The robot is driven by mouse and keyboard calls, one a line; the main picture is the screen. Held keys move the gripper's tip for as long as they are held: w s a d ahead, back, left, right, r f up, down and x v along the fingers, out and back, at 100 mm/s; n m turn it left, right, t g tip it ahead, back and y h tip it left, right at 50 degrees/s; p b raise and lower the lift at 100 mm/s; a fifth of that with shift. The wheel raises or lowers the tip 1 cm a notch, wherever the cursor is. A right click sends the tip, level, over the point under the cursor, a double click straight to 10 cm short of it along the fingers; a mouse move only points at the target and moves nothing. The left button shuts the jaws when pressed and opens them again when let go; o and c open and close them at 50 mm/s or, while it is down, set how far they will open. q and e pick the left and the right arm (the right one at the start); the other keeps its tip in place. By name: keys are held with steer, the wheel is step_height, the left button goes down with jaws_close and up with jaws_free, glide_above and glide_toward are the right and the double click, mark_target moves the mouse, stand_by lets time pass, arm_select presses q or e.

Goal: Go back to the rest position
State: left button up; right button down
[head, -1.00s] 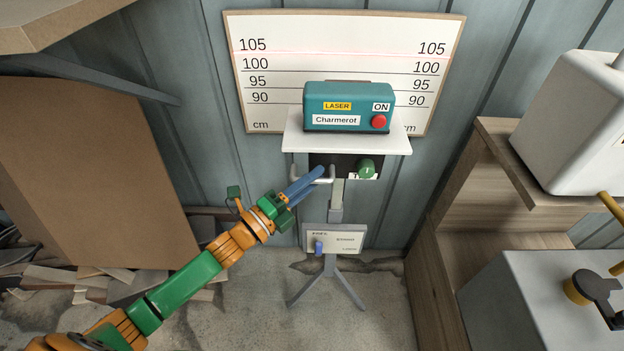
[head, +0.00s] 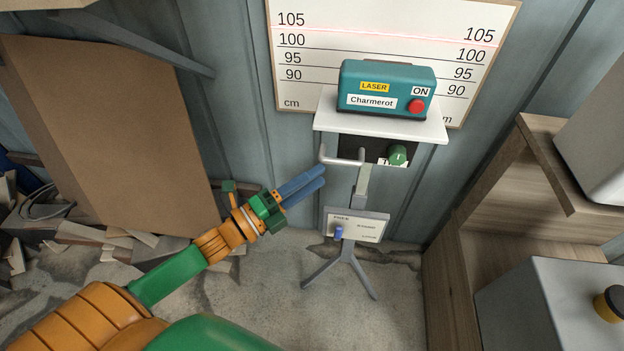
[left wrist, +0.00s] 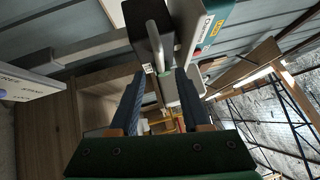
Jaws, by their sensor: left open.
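My left gripper (head: 304,186) has blue fingers on a green and orange arm. It is open and empty, just below and left of the laser stand's grey crank handle (head: 342,160), apart from it in the head view. In the left wrist view both fingers (left wrist: 156,100) point towards the stand, with a gap between them. The teal laser box (head: 387,90), with a red button, sits on the white shelf (head: 325,122) of the stand. A green knob (head: 398,155) is under the shelf. My right gripper is not in view.
A ruled board (head: 300,60) with a red laser line near 105 is on the wall behind. Wooden shelving (head: 500,190) and a grey box (head: 560,300) stand at the right.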

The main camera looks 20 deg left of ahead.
arm_select(q)
steer(key=s+a+f+n+g+y+p, duration=0.1)
steer(key=s+a+f+n+g+y, duration=0.15)
steer(key=f+n, duration=0.45)
steer(key=s+a+f+n+g+y, duration=0.1)
steer(key=a+f+n+y, duration=0.15)
steer(key=f, duration=0.75)
steer(key=s+a+f+n+g+y+p, duration=0.1)
steer(key=s+a+f+n+g+y, duration=0.2)
steer(key=f, duration=0.6)
steer(key=s+d+f+n+g, duration=0.2)
steer(key=s+f, duration=0.3)
steer(key=s, duration=0.3)
steer(key=s+d+f+n+g+y, duration=0.1)
steer(key=s+f+n+g, duration=0.3)
steer(key=s, duration=0.5)
steer(key=s+d+f+n+g, duration=0.3)
steer(key=s+f, duration=0.3)
steer(key=s, duration=0.3)
steer(key=shift+s+d+f+n+g+y+p, duration=0.2)
steer(key=shift+n+g+y+p, duration=0.15)
steer(key=shift+n, duration=0.5)
steer(key=shift+w, duration=0.15)
